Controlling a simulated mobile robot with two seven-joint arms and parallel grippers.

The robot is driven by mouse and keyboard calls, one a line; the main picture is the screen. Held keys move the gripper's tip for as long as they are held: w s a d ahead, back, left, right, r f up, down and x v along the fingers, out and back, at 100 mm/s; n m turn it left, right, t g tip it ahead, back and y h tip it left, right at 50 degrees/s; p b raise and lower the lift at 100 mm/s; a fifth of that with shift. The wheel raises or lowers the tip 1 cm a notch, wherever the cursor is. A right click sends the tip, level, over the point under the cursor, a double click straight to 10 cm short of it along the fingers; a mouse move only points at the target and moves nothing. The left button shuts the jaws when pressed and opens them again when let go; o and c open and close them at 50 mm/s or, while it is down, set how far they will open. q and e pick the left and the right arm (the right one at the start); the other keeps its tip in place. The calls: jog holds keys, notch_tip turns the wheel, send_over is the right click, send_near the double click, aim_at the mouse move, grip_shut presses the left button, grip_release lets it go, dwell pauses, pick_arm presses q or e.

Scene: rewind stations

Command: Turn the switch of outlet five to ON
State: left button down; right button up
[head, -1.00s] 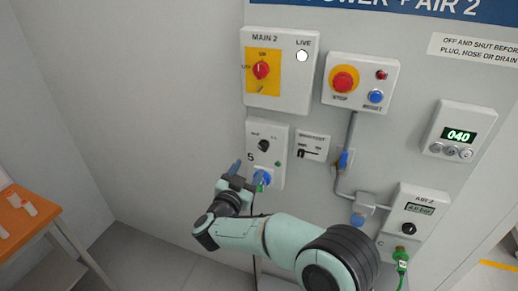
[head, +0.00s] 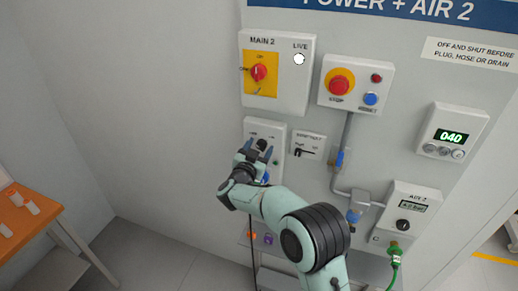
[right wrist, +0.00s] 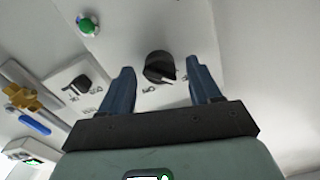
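The outlet five panel (head: 252,126) is a white box on the grey wall, below the MAIN 2 box. Its black rotary switch (head: 261,144) sits in its upper part, and it also shows in the right wrist view (right wrist: 159,68) with a pale pointer mark. My right gripper (head: 256,152) is in front of this panel. A blue plug (head: 265,177) below the switch is partly hidden by the gripper. My left gripper is not in view.
MAIN 2 (head: 302,85) with a red knob is above. A small lever box (head: 308,146) sits close on the right, and a green button (right wrist: 87,26) shows in the right wrist view. A dark cable (head: 252,240) hangs below. An orange table (head: 25,220) stands at left.

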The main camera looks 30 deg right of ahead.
jog(key=c, duration=1)
jog(key=shift+o, duration=0.2)
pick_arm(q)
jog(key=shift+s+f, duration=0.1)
pick_arm(e)
jog(key=shift+f+m+b, duration=0.1)
jog(key=shift+m+b, duration=0.45)
jog(key=shift+m, duration=0.05)
jog(key=m+b, duration=0.5)
jog(key=m, duration=0.2)
jog(key=shift+s+f, duration=0.1)
jog(key=m+b, duration=0.4)
jog(key=m, duration=0.1)
jog(key=shift+m+b, duration=0.5)
jog(key=shift+m, duration=0.1)
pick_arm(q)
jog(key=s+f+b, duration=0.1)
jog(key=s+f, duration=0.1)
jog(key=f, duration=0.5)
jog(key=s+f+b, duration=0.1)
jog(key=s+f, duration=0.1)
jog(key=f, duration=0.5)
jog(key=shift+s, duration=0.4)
pick_arm(e)
jog(key=shift+m, duration=1.7)
pick_arm(q)
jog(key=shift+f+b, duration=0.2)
jog(key=shift+b, duration=0.2)
pick_arm(e)
jog(key=shift+m, duration=0.3)
